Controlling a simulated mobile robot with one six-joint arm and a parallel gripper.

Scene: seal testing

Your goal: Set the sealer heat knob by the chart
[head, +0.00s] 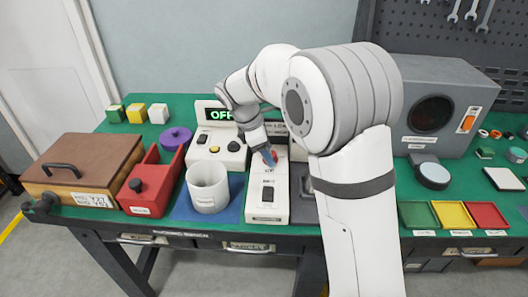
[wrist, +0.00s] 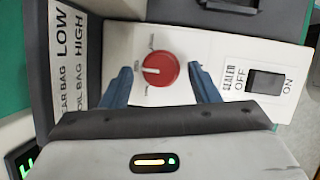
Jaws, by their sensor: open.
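The red heat knob (wrist: 159,70) is on the white sealer (wrist: 215,50) in the wrist view. Its white pointer line points left in the picture, toward a small mark too blurred to read. My gripper (wrist: 160,74) is open, with one blue finger on each side of the knob and a gap at both sides. A chart card (wrist: 72,50) at the left reads LOW on a line ending "EAR BAG" and HIGH on a line ending "OIL BAG"; its edge is cut off. In the head view my gripper (head: 268,158) hides the knob on the sealer (head: 267,213).
A black rocker switch (wrist: 266,83) between OFF and ON is on the sealer. A white cup (head: 207,188) on a blue mat, a red box (head: 150,185) and a device with a green display (head: 221,115) stand left. A grey speaker-like box (head: 432,115) stands right.

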